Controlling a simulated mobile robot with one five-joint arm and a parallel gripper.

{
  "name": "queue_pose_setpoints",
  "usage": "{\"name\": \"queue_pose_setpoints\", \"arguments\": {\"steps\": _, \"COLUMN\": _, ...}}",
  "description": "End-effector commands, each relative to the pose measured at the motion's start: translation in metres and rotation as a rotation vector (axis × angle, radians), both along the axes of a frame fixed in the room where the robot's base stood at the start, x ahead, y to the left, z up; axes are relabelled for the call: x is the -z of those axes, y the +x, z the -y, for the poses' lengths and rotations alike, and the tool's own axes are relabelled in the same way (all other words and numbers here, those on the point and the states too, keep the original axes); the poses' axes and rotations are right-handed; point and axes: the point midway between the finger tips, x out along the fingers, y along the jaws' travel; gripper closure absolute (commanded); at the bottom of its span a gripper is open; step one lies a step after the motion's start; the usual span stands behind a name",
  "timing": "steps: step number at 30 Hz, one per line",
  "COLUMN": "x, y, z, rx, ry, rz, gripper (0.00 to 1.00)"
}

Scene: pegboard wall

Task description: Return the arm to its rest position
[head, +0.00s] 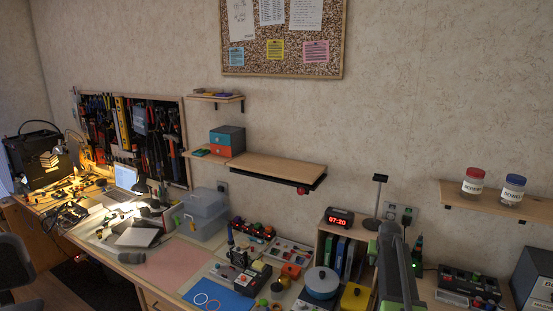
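My arm (396,265), a grey link with green edges, rises from the bottom edge right of centre in the head view. Its dark upper end stands in front of the wall, near a small black stand. I cannot make out my gripper's fingers; they are out of view or hidden behind the arm. I cannot see whether it holds anything.
A wall shelf (276,168) is above. Two jars (472,181) (512,189) stand on the right shelf. The wall above my arm is clear.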

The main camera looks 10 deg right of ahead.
Motion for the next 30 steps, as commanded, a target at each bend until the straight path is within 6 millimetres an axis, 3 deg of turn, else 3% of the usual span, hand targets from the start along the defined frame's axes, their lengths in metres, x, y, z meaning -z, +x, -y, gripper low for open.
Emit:
{"name": "queue_pose_setpoints", "arguments": {"steps": 1, "x": 0.006, "y": -0.001, "z": -0.049, "rx": -0.055, "ry": 0.007, "rz": -0.016, "gripper": 0.56}}
{"name": "queue_pose_setpoints", "arguments": {"steps": 4, "x": 0.015, "y": -0.007, "z": -0.137, "rx": -0.16, "ry": 0.023, "rz": -0.055, "gripper": 0.56}}
{"name": "queue_pose_setpoints", "arguments": {"steps": 7, "x": 0.024, "y": -0.03, "z": -0.222, "rx": -0.266, "ry": 0.039, "rz": -0.109, "gripper": 0.56}}
{"name": "queue_pose_setpoints", "arguments": {"steps": 9, "x": 0.03, "y": -0.056, "z": -0.278, "rx": -0.341, "ry": 0.049, "rz": -0.154, "gripper": 0.56}}
{"name": "queue_pose_setpoints", "arguments": {"steps": 12, "x": 0.039, "y": -0.107, "z": -0.341, "rx": -0.433, "ry": 0.063, "rz": -0.235, "gripper": 0.56}}
{"name": "queue_pose_setpoints", "arguments": {"steps": 13, "x": 0.041, "y": -0.124, "z": -0.354, "rx": -0.454, "ry": 0.067, "rz": -0.261, "gripper": 0.56}}
{"name": "queue_pose_setpoints", "arguments": {"steps": 16, "x": 0.043, "y": -0.177, "z": -0.367, "rx": -0.483, "ry": 0.086, "rz": -0.35, "gripper": 0.56}}
{"name": "queue_pose_setpoints", "arguments": {"steps": 19, "x": 0.044, "y": -0.207, "z": -0.365, "rx": -0.484, "ry": 0.104, "rz": -0.418, "gripper": 0.56}}
{"name": "queue_pose_setpoints", "arguments": {"steps": 28, "x": 0.044, "y": -0.215, "z": -0.361, "rx": -0.488, "ry": 0.116, "rz": -0.466, "gripper": 0.56}}
{"name": "queue_pose_setpoints", "arguments": {"steps": 30, "x": 0.044, "y": -0.215, "z": -0.361, "rx": -0.488, "ry": 0.115, "rz": -0.465, "gripper": 0.62}}
